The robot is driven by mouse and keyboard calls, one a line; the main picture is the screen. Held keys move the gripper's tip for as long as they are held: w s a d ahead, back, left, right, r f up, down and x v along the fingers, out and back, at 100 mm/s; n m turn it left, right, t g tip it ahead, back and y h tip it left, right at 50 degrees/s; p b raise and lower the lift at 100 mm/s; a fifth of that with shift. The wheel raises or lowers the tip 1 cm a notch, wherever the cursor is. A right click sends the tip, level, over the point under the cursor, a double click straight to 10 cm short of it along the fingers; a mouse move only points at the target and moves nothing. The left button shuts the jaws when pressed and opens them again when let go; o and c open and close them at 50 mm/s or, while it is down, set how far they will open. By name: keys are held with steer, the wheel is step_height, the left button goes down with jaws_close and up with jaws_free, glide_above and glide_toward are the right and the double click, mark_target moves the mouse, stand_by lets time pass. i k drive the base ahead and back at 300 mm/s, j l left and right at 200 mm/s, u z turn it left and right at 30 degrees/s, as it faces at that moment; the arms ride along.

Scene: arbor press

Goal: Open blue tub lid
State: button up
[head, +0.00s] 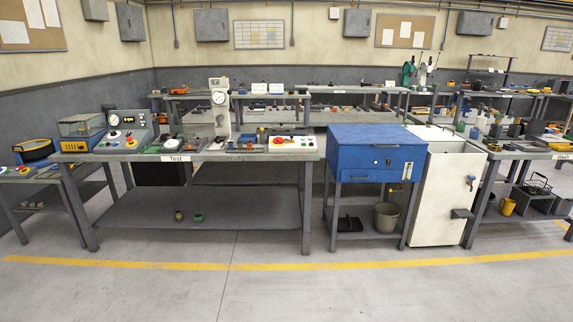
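The blue tub (362,165) stands right of the middle in the head view, on a grey leg frame. Its blue lid (376,134) lies flat over the top and looks closed. The front has a small round fitting near its middle and a pale vertical strip at the right. The inside of the tub is hidden. My gripper does not show in this view.
A white cabinet (436,195) stands tight against the tub's right side. A test bench (190,157) stands to its left, with a narrow gap between. A bucket (386,216) is on the shelf under the tub. The floor (300,295) in front is clear, with a yellow line (250,267).

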mark_target(374, 135)
steer(key=i, duration=1.8)
steer(key=i+z, duration=0.1)
steer(key=i, duration=0.35)
steer(key=i+j+z, duration=0.1)
steer(key=i, duration=0.35)
steer(key=i+j+z, duration=0.1)
steer(key=i, duration=0.35)
steer(key=i+j+z, duration=0.1)
steer(key=i+j, duration=0.15)
steer(key=i, duration=0.2)
steer(key=i+j+z, duration=0.35)
steer(key=i, duration=0.25)
